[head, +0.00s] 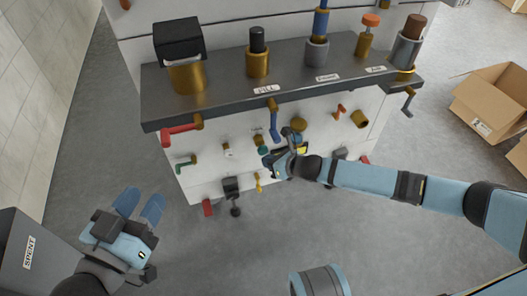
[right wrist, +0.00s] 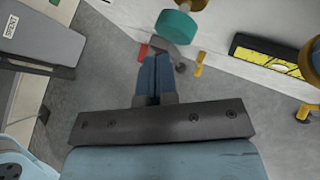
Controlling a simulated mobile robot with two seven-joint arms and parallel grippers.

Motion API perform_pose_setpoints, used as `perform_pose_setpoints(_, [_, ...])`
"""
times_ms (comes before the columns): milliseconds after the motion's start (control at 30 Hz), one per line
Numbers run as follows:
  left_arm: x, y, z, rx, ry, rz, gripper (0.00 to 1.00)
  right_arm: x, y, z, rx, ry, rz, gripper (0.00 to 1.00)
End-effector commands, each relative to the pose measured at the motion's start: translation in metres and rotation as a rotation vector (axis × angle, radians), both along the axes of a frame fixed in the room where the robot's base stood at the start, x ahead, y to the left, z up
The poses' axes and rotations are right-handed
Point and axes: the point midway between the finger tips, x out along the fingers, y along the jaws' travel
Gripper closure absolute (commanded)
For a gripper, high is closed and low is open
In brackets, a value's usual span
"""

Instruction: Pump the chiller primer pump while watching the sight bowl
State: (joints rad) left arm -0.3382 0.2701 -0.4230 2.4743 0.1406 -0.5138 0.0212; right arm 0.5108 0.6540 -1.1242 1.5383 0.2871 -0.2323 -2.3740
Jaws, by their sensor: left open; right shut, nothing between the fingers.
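I cannot tell which fitting is the chiller primer pump or which is the sight bowl; the labels are too small to read surely. Upright fittings stand on the dark shelf (head: 215,108): a black-capped brass cylinder (head: 186,77), a black-knobbed brass one (head: 257,62), a blue-stemmed grey one (head: 317,52), an orange-knobbed one (head: 367,35) and a brown-topped cylinder (head: 406,50). My right gripper (head: 268,160) is shut and empty below the shelf, beside a teal knob (right wrist: 178,24). Its closed fingers (right wrist: 155,78) show in the right wrist view. My left gripper (head: 140,203) is open and empty, left of the machine.
A red lever (head: 180,131), a blue hanging handle (head: 274,125) and a green lever (head: 185,162) stick out of the white front. A yellow-and-black panel (right wrist: 270,58) is near my right gripper. Cardboard boxes (head: 493,100) stand at right.

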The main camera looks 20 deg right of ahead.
Motion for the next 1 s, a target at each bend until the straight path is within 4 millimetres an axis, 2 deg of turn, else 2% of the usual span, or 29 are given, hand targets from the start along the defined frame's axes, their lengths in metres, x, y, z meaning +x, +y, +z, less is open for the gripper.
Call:
perform_pose_setpoints(167, [0.0, 0.0, 0.0035, 0.0, 0.0, 0.0, 0.57, 0.0062, 0.0004, 0.0011, 0.0, 0.0, 0.0, 1.0])
perform_pose_setpoints(1000, [0.0, -0.0001, 0.0025, -0.001, -0.001, -0.001, 0.57, 0.0116, 0.001, 0.0003, 0.001, -0.001, 0.001, 1.0])
